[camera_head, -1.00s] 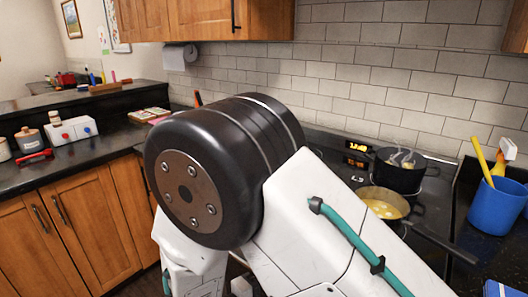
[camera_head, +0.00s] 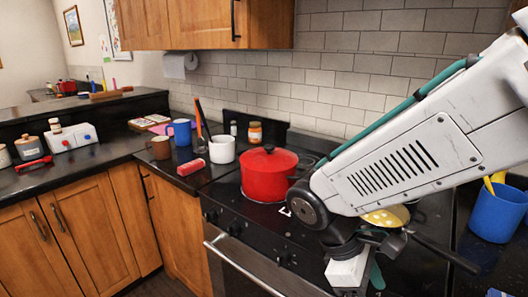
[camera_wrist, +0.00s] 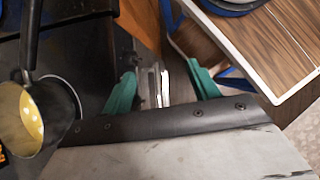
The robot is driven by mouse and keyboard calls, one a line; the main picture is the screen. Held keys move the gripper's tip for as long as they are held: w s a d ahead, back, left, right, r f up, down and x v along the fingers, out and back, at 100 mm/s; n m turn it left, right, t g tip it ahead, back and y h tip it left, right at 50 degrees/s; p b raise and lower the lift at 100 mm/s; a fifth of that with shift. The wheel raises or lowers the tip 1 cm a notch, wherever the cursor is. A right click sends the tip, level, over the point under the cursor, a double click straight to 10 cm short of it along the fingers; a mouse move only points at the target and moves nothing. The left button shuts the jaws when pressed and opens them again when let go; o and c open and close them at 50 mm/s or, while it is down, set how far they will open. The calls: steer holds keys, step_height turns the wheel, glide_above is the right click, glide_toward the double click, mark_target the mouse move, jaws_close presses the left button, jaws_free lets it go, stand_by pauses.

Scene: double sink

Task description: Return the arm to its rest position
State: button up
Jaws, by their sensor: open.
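My arm (camera_head: 420,150) reaches in from the right in the head view, its white link slanting down to the left over the stove. Its lower end and part of my gripper hang in front of the stove near the bottom of that view, partly hidden by the arm. In the wrist view my gripper (camera_wrist: 163,88) has its two green fingers spread apart, with nothing between them.
A red pot (camera_head: 268,174) stands on the stove, left of my arm. A white mug (camera_head: 222,149), a blue mug (camera_head: 180,131) and a brown mug (camera_head: 159,147) stand on the left counter. A blue container (camera_head: 497,212) stands at right. A wood-topped surface (camera_wrist: 270,45) lies upper right in the wrist view.

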steer(key=s+d+r+m+t+y, duration=0.4)
steer(key=s+d+r+m+y, duration=0.2)
steer(key=m, duration=0.5)
step_height(320, 180, up, 4)
steer(key=shift+s+d+f+m, duration=0.1)
steer(key=shift+s+d+m, duration=0.25)
steer(key=shift+d, duration=0.65)
steer(key=c, duration=0.4)
steer(key=shift+d, duration=0.15)
steer(key=shift+c, duration=0.6)
